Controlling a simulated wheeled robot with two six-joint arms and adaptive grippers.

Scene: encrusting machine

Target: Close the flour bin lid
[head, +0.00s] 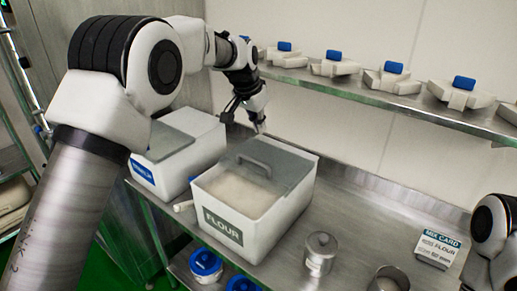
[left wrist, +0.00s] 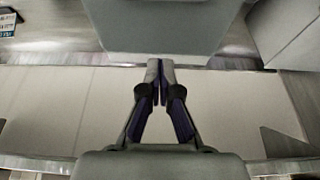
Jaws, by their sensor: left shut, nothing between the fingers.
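The white flour bin (head: 221,226) stands on the steel counter with its FLOUR label facing front. Its grey see-through lid (head: 286,167) has a bar handle and lies over the back part of the opening. Pale flour shows toward the front; I cannot tell the lid's exact tilt. My left gripper (head: 260,128) is shut and empty just behind the bin's back edge. In the left wrist view the shut fingertips (left wrist: 160,66) point at a grey panel (left wrist: 155,28), which looks like the lid; contact is unclear. My right gripper is out of view.
A second white bin (head: 190,160) with a blue label stands close to the left. A metal canister (head: 320,253) and a mix card (head: 438,248) are to the right. A shelf (head: 400,100) with several blue-topped items runs above the back. Open counter lies right of the bin.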

